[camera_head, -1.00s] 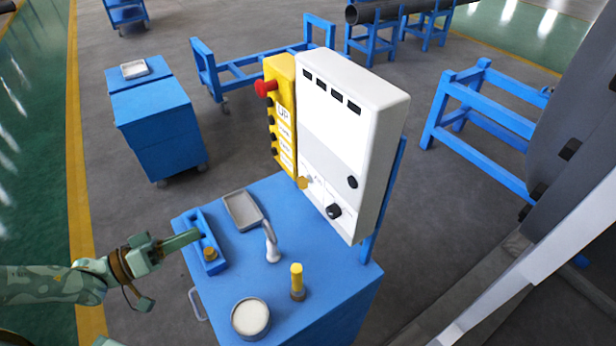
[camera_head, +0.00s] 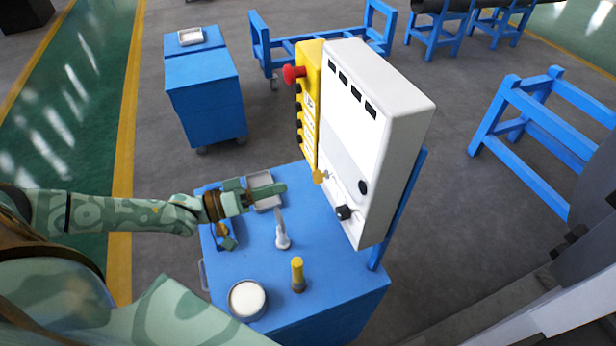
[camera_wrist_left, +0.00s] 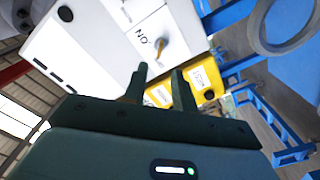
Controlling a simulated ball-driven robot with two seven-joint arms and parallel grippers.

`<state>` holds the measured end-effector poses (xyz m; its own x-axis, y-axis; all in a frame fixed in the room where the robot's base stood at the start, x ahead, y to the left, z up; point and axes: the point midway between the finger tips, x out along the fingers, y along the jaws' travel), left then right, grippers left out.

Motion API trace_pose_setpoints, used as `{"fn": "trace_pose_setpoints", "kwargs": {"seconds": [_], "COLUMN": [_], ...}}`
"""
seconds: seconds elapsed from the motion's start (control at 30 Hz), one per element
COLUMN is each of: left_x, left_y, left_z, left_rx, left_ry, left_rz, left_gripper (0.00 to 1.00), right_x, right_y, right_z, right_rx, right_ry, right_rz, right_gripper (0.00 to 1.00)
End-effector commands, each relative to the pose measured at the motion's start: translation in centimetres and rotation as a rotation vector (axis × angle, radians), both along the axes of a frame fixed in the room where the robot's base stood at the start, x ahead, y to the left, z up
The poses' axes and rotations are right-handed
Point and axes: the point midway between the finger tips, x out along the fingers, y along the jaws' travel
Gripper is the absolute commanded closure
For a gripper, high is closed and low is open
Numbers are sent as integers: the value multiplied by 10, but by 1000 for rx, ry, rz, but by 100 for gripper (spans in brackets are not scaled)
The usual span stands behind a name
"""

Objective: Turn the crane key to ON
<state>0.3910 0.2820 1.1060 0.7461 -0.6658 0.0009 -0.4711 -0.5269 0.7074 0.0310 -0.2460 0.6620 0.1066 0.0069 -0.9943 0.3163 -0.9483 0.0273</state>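The key (camera_head: 318,176) shows as a small gold piece low on the left edge of the white control box (camera_head: 372,110) in the head view. In the left wrist view the gold key (camera_wrist_left: 161,45) sticks out of the white panel beside an upside-down "ON" label (camera_wrist_left: 144,37). My left gripper (camera_head: 264,187) is left of the box, over the blue cart, apart from the key. In the left wrist view its two fingers (camera_wrist_left: 160,75) are parted with nothing held between them. My right gripper is out of view.
A yellow pendant (camera_head: 309,95) with a red button (camera_head: 293,74) adjoins the box. The blue cart (camera_head: 335,285) bears a grey tray (camera_head: 265,203), a grey lever (camera_head: 281,232), a yellow-topped post (camera_head: 297,272) and a round white pot (camera_head: 247,300). Black knobs (camera_head: 345,212) sit on the panel.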

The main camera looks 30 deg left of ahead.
Motion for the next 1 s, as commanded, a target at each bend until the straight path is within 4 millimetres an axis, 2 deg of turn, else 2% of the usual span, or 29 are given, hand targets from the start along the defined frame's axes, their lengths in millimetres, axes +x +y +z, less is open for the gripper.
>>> {"fn": "trace_pose_setpoints", "kwargs": {"seconds": [0.13,0.33,0.5,0.77,0.8,0.87,1.0], "left_x": [28,52,60,60,60,60,60], "left_y": [-25,-46,-53,-54,-54,-53,-53], "left_z": [2,1,0,0,0,0,0], "left_rx": [-3,0,1,2,2,2,1], "left_ry": [-5,-2,0,0,0,0,0], "left_rz": [0,1,1,0,0,0,1], "left_gripper": [73,73,73,73,84,100,100], "right_x": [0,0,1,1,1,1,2], "right_y": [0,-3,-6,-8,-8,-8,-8], "right_z": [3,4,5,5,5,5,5], "right_rx": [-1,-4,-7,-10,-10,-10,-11], "right_ry": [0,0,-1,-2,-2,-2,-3], "right_rz": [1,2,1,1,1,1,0], "right_gripper": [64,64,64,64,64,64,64]}}
